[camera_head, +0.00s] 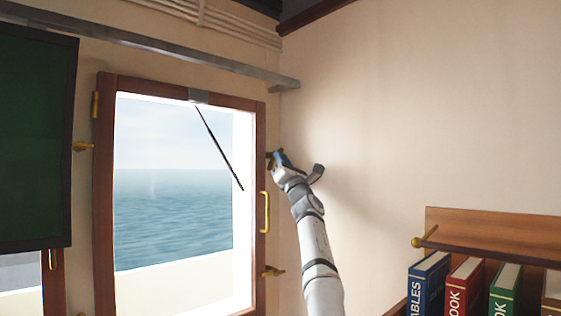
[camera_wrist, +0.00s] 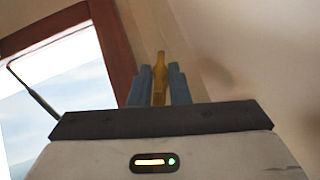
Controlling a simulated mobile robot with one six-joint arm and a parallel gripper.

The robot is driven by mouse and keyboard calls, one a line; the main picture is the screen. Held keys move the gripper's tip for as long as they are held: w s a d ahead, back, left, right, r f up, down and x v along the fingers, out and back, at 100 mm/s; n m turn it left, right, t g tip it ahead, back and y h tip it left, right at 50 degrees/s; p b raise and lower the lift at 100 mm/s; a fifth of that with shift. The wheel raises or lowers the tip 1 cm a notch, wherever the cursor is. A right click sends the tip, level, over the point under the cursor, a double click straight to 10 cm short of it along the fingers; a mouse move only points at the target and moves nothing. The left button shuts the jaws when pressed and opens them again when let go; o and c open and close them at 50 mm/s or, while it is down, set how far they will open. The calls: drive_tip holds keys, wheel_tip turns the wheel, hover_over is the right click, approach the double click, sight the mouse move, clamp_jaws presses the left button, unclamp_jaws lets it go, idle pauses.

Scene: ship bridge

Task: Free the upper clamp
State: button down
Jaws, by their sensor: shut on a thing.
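The upper clamp (camera_wrist: 160,72) is a brass lever on the right side of the wooden window frame. In the wrist view it stands between the two blue fingers of my gripper (camera_wrist: 159,88), which is shut on it. In the head view my gripper (camera_head: 277,160) is at the frame's upper right edge and hides most of the clamp. The window (camera_head: 180,210) has a brown wooden frame (camera_head: 105,200), and sea shows through its glass. A lower brass clamp (camera_head: 273,272) sits on the same right side. A brass handle (camera_head: 265,212) is between the two clamps.
A dark screen (camera_head: 35,135) hangs at the left. A grey rail (camera_head: 150,45) runs above the window. A shelf with several binders (camera_head: 465,285) and a wooden back (camera_head: 490,232) is at the lower right. The wall (camera_head: 420,120) right of my arm is bare.

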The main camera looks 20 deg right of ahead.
drive_tip(key=shift+r, duration=0.15)
idle(0.7)
drive_tip(key=c, duration=1.4)
unclamp_jaws()
drive_tip(key=shift+f, duration=0.2)
drive_tip(key=shift+b+v, duration=3.85)
drive_tip(key=shift+b, duration=2.15)
